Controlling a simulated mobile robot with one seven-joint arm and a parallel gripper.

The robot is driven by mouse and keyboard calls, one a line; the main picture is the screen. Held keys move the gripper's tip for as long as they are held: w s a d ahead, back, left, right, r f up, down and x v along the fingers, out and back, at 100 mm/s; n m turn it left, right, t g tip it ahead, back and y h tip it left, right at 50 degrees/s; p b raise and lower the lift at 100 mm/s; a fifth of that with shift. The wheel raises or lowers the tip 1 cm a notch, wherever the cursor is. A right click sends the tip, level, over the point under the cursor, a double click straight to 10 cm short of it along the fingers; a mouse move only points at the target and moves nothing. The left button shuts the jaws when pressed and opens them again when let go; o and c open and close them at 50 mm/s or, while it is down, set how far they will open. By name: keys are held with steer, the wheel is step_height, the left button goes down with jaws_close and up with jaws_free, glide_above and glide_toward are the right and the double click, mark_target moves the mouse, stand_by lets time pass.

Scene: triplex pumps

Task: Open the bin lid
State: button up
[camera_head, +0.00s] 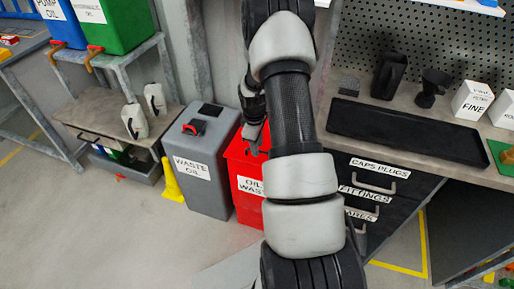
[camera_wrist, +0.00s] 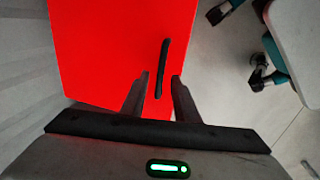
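The red bin (camera_head: 249,196) with a white waste label stands on the floor in the head view, partly hidden by my arm. Its red lid (camera_head: 236,150) looks closed. In the wrist view the red lid (camera_wrist: 105,45) fills the upper middle, with a thin black handle (camera_wrist: 164,52) on it. My gripper (camera_wrist: 160,78) is open, one finger on each side of the handle's lower part. I cannot tell whether the fingers touch the lid or handle. In the head view my gripper (camera_head: 255,149) is over the lid, small and partly hidden by my arm.
A grey waste-oil bin (camera_head: 203,170) stands close on the left. On the right is a workbench with black drawers (camera_head: 368,190) and a black tray (camera_head: 400,128). A low shelf (camera_head: 92,106) with cans is farther left. The floor in front is clear.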

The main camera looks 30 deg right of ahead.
steer(key=shift+f, duration=0.3)
jaws_close()
steer(key=shift+r, duration=0.1)
